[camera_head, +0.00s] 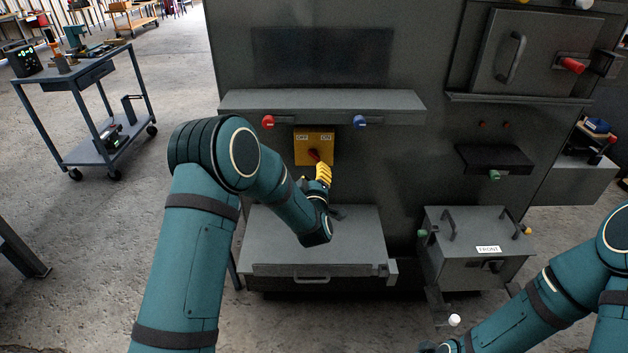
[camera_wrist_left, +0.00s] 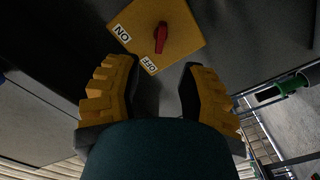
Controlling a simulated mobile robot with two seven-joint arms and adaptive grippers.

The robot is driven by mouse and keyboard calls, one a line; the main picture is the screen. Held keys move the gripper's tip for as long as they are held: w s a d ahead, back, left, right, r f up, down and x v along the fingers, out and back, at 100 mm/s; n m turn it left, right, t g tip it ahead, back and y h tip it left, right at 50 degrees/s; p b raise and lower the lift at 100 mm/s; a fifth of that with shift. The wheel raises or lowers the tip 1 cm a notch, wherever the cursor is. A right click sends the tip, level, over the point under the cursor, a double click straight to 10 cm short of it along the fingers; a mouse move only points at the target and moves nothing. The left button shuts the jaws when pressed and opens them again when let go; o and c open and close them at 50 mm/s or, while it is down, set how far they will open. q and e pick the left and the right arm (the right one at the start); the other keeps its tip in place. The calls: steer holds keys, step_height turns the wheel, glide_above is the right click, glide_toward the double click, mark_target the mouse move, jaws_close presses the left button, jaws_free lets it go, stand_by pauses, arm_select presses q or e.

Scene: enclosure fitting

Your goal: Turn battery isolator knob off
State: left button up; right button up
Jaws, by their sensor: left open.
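The battery isolator knob (camera_head: 314,156) is red and sits on a yellow plate (camera_head: 301,157) on the cabinet front. The plate has an OFF label at upper left and an ON label at upper right. In the left wrist view the knob (camera_wrist_left: 160,38) is tilted, one end toward the OFF label (camera_wrist_left: 150,64); its exact setting is hard to tell. My left gripper (camera_head: 322,172), with yellow ribbed fingers, is just in front of the plate's lower right. In the wrist view the gripper (camera_wrist_left: 157,63) is open and empty, its fingertips short of the knob. My right gripper is out of view.
A grey shelf (camera_head: 322,100) with red and blue knobs juts out above the plate. A grey box (camera_head: 315,235) with a handle sits below my left forearm. A box marked FRONT (camera_head: 476,265) stands right. A tool cart (camera_head: 90,75) is far left.

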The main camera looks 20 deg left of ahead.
arm_select(q)
steer(key=shift+v, duration=1)
steer(key=s+d+f+m+g+h, duration=0.2)
steer(key=s+f, duration=0.3)
steer(key=f, duration=0.1)
steer(key=s+d+f+m+g+h, duration=0.1)
steer(key=s+f+m+g+h, duration=0.1)
steer(key=s+f, duration=0.3)
steer(key=s+d+f+m+g+h, duration=0.2)
steer(key=s+f+g, duration=0.2)
steer(key=s+f, duration=0.1)
steer(key=shift+s+d+f+m, duration=0.1)
steer(key=shift+d+f+m, duration=0.25)
steer(key=shift+f, duration=0.45)
steer(key=s+d+f+m+g+h, duration=0.1)
steer(key=s+d+f+m+g, duration=0.1)
steer(key=s, duration=0.7)
steer(key=s+d+f+m+g+h, duration=0.1)
steer(key=s+f+m+g, duration=0.1)
steer(key=s+g, duration=0.3)
steer(key=s, duration=0.4)
steer(key=shift+d+f+g+h, duration=0.3)
steer(key=shift+d+h, duration=0.1)
